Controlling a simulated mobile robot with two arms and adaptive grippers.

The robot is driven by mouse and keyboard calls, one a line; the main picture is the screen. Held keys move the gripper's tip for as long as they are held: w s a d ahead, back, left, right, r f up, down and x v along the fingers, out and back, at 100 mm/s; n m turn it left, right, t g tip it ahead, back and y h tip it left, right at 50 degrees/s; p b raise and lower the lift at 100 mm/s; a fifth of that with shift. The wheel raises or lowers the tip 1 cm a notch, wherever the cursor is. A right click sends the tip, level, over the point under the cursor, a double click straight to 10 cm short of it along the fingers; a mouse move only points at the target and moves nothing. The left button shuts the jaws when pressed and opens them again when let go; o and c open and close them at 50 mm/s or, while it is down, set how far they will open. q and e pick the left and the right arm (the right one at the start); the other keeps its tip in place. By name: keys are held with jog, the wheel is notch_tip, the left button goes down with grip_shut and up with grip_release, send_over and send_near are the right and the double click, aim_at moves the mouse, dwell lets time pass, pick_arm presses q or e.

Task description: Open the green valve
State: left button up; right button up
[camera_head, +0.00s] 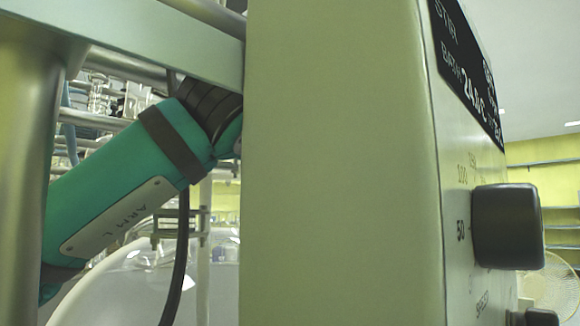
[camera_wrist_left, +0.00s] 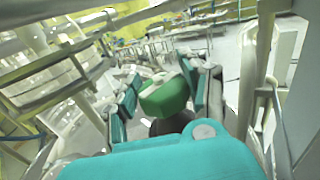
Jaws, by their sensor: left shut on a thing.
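The green valve (camera_wrist_left: 165,97) shows in the middle of the left wrist view as a rounded green handle. My left gripper (camera_wrist_left: 160,85) is around it, with teal fingers on its left and right sides, and is shut on it. In the head view my left arm reaches up behind a large pale control box, which hides the gripper and the valve. My right gripper is in neither view.
The pale control box (camera_head: 340,160) fills the middle of the head view, with a black knob (camera_head: 507,226) and a display (camera_head: 468,70) on its right side. Metal frame bars (camera_head: 150,40) and a large round glass vessel (camera_head: 130,290) are close to my left arm. Shelves (camera_head: 560,225) stand far right.

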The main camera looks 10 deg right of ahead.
pick_arm(q)
jog(key=shift+d+f, duration=0.1)
jog(key=shift+f, duration=0.1)
jog(key=o, duration=1.2)
jog(key=shift+s+r, duration=0.1)
jog(key=shift+o, duration=0.2)
jog(key=shift+r, duration=0.1)
